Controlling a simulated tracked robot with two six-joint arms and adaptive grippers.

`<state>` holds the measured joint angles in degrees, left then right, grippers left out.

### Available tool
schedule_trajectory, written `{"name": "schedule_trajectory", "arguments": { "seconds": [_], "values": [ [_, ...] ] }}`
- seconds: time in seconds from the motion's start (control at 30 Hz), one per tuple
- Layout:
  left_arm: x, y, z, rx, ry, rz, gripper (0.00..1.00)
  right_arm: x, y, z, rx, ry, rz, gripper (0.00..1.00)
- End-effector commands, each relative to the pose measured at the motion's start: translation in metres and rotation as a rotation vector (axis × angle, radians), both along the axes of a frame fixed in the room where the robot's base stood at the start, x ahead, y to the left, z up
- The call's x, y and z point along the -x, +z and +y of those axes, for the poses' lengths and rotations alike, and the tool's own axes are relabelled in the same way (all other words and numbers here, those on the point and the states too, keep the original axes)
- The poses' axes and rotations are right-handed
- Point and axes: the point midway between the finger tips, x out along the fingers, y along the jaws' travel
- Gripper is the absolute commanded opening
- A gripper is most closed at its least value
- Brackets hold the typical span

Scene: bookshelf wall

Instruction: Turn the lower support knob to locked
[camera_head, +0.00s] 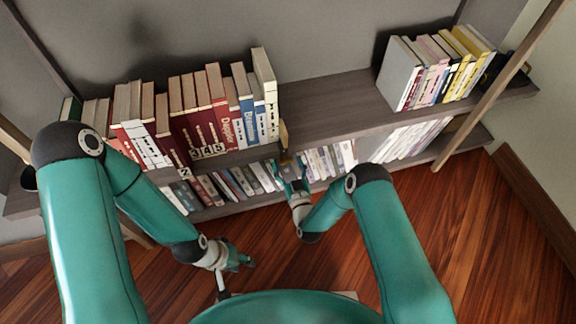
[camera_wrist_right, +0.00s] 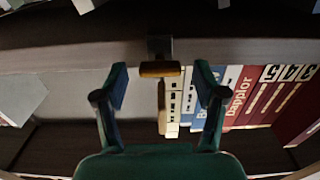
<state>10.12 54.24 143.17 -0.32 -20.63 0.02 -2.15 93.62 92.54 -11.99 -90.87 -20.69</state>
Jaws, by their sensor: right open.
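A brass-coloured knob (camera_head: 284,134) sits at the front edge of the upper shelf, right of the row of books. In the right wrist view the knob (camera_wrist_right: 160,69) has a short cross-piece and a long narrow lever (camera_wrist_right: 162,106) on a dark mount. My right gripper (camera_head: 289,166) is at the shelf edge just below the knob. In the right wrist view its two fingers (camera_wrist_right: 160,80) are apart, one on each side of the knob, with visible gaps. My left gripper (camera_head: 240,262) hangs low over the floor, away from the shelf; its opening is unclear.
The upper shelf (camera_head: 335,102) has a bare stretch between the left book row (camera_head: 190,112) and the right book row (camera_head: 440,68). More books (camera_head: 330,160) fill the lower shelf. A slanted wooden post (camera_head: 500,85) stands at the right. The wooden floor (camera_head: 480,220) is clear.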

Motion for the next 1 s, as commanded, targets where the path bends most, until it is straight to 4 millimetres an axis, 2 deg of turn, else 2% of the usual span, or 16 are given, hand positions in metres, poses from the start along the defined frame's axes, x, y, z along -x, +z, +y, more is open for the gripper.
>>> {"name": "schedule_trajectory", "arguments": {
  "seconds": [0.23, 0.5, 0.6, 1.0],
  "values": [
    [0.0, 0.0, 0.0, 0.0, 0.0, 0.0, 0.4, -0.0005, 0.0004, 0.0, 0.0, 0.0, -0.001, 0.69],
    [0.0, 0.0, 0.0, 0.0, 0.0, 0.0, 0.4, -0.0002, 0.0002, -0.0001, 0.0, 0.0, -0.001, 0.24],
    [0.0, 0.0, 0.0, 0.0, 0.0, 0.0, 0.4, -0.0001, 0.0002, -0.0002, 0.0, 0.0, -0.001, 0.11],
    [0.0, -0.0038, 0.0, 0.0, 0.0, 0.0, 0.4, -0.0002, -0.0008, -0.0004, -0.067, 0.0, 0.018, 0.11]
  ]
}}
